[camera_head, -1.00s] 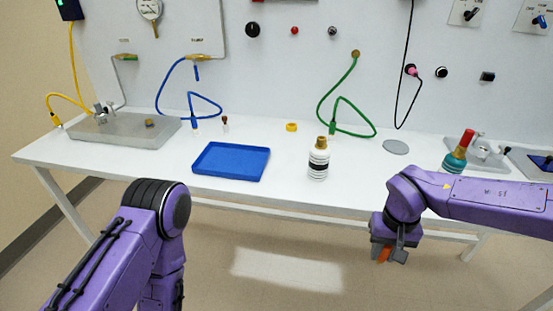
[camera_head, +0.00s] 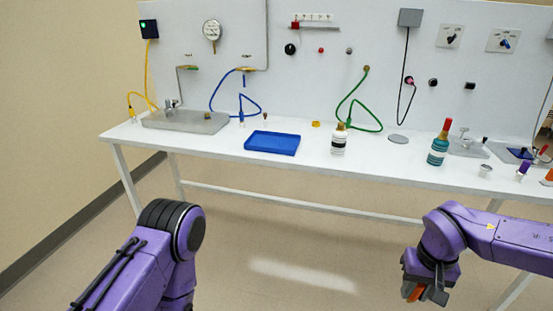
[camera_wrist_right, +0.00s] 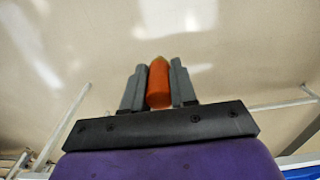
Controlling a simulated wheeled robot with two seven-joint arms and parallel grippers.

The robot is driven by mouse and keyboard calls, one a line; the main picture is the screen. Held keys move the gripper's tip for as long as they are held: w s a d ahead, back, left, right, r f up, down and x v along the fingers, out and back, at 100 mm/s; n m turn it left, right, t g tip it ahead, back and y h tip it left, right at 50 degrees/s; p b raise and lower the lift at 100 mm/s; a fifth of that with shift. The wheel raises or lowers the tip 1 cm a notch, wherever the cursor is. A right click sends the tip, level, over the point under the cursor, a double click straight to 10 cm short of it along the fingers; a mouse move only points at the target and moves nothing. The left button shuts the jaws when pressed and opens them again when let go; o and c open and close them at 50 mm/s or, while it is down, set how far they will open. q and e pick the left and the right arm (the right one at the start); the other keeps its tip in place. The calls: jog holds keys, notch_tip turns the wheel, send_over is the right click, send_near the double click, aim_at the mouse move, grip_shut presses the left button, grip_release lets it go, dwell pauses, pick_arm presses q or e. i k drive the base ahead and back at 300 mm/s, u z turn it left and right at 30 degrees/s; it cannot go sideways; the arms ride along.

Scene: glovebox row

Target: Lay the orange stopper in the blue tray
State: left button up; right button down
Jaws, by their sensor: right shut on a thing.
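The orange stopper (camera_wrist_right: 158,84) is held between the two grey fingers of my right gripper (camera_wrist_right: 158,88) in the right wrist view. In the head view my right gripper (camera_head: 424,292) hangs in front of the table at the lower right, below table height, with a bit of the orange stopper (camera_head: 415,293) showing. The blue tray (camera_head: 272,143) lies flat on the table, left of the middle, and looks empty. It is up and to the left of my right gripper, well apart from it. My left arm is at the lower left; its gripper is out of view.
A white bottle with dark bands (camera_head: 339,140) stands right of the tray, and a teal bottle with a red top (camera_head: 439,143) further right. A yellow ring (camera_head: 316,124) lies behind. A grey metal tray (camera_head: 190,121) is at the left. The white table (camera_head: 220,146) is bare around the blue tray.

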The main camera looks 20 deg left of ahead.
aim_at(275, 142)
jog(key=u, duration=0.95)
jog(key=i, duration=1.1)
jog(key=u, duration=0.05)
